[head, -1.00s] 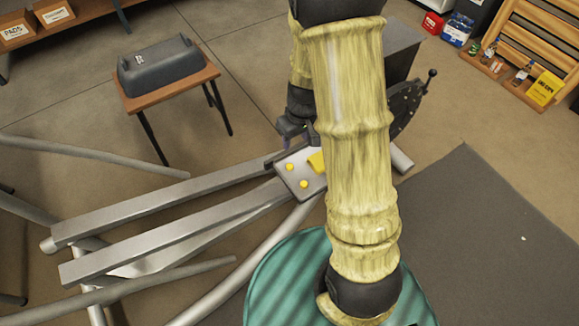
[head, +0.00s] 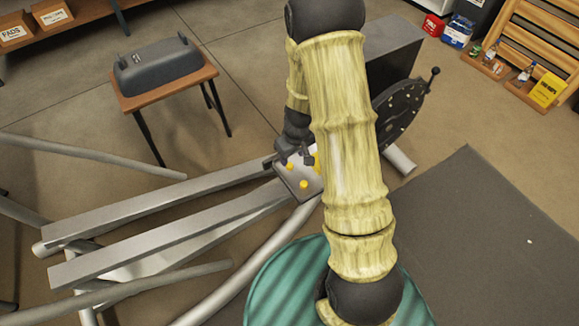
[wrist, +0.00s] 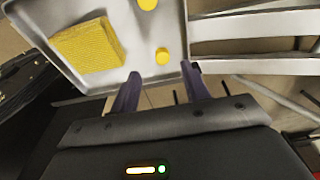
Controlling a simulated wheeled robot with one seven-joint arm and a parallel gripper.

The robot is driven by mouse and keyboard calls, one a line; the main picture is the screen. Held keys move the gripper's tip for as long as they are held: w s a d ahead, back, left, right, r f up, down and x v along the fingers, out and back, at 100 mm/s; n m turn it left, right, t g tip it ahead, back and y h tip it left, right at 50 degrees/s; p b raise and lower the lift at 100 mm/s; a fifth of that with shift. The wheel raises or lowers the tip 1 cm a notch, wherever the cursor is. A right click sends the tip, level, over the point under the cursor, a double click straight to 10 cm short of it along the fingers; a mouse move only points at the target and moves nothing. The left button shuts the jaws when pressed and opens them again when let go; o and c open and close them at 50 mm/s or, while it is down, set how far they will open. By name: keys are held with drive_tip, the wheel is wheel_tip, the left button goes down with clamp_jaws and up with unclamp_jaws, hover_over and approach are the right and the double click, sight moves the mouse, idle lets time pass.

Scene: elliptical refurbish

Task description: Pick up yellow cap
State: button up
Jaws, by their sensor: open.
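Two yellow caps lie on a grey metal tray (head: 292,184). In the head view one cap (head: 290,167) is near my gripper and the other cap (head: 304,184) is closer to the tray's front edge. In the wrist view one cap (wrist: 162,56) lies just beyond and between the fingertips, and another cap (wrist: 147,4) is at the top edge, partly cut off. My gripper (wrist: 158,70) is open and empty, its two dark fingers pointing toward the nearer cap. In the head view my gripper (head: 292,158) hangs over the tray's back edge.
A yellow textured sponge or cloth (wrist: 88,45) lies on the tray beside the caps. Grey metal beams (head: 150,205) of the elliptical run left from the tray. A dark flywheel housing (head: 405,105) stands behind my arm. A small table (head: 165,95) holds a dark grey cover (head: 158,65).

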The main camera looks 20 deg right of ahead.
sight(290, 165)
drive_tip(key=f, duration=0.1)
drive_tip(key=f+b, duration=0.1)
drive_tip(key=f, duration=0.1)
drive_tip(key=w+f+b, duration=0.1)
drive_tip(key=f, duration=0.1)
drive_tip(key=shift+a+f, duration=0.1)
drive_tip(key=shift+a, duration=0.2)
clamp_jaws()
